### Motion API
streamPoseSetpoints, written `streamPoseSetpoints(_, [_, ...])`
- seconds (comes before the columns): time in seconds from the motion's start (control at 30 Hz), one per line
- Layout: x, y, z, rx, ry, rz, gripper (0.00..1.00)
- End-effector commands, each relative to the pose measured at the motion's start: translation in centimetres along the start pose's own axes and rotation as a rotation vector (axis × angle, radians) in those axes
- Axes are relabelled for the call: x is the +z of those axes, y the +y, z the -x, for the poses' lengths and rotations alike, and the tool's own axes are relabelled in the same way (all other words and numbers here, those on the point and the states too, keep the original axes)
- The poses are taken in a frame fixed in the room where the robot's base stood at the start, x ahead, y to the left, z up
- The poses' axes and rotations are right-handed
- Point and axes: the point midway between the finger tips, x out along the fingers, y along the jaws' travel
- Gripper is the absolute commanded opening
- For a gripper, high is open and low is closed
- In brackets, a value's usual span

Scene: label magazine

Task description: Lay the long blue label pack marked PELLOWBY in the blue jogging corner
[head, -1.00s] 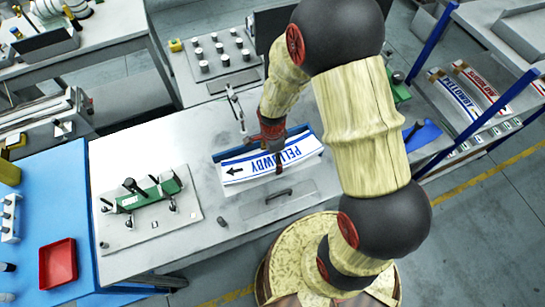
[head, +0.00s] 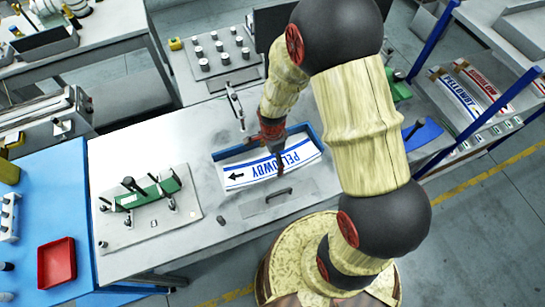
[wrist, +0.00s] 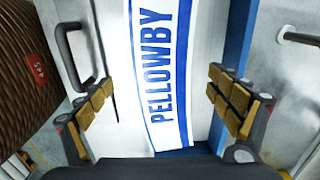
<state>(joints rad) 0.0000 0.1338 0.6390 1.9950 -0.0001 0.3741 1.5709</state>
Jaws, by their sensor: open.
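The long white and blue label pack marked PELLOWBY (head: 250,174) lies face up, slightly curved, at the blue jogging corner (head: 308,130) on the grey bench. The corner's blue walls show along the pack's back and right side. In the wrist view the pack (wrist: 167,70) runs between my open fingers, with the blue wall (wrist: 240,35) beside it. My gripper (head: 277,152) is over the pack, one finger on each long side. In the wrist view my gripper (wrist: 160,103) shows gaps between both finger pads and the pack. The fingers hide part of its edges.
A black handle (head: 278,194) lies on a plate in front of the corner. A green-clamped fixture (head: 150,195) stands left on the bench. A thin upright clamp (head: 236,103) is behind. More label packs (head: 462,97) lie on the right rack. A red tray (head: 57,262) sits far left.

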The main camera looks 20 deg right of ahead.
Motion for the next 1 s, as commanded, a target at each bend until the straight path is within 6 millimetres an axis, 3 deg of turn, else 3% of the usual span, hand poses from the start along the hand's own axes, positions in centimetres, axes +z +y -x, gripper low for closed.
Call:
streamPoseSetpoints(0.2, [0.0, 0.0, 0.3, 0.000, 0.000, 0.000, 0.91])
streamPoseSetpoints(0.37, [0.0, -0.1, 2.0, -0.003, 0.000, 0.000, 0.91])
streamPoseSetpoints(0.8, [0.0, -0.1, 10.8, -0.004, 0.000, 0.000, 0.91])
streamPoseSetpoints(1.0, [0.0, 0.0, 12.8, -0.001, 0.000, 0.000, 0.91])
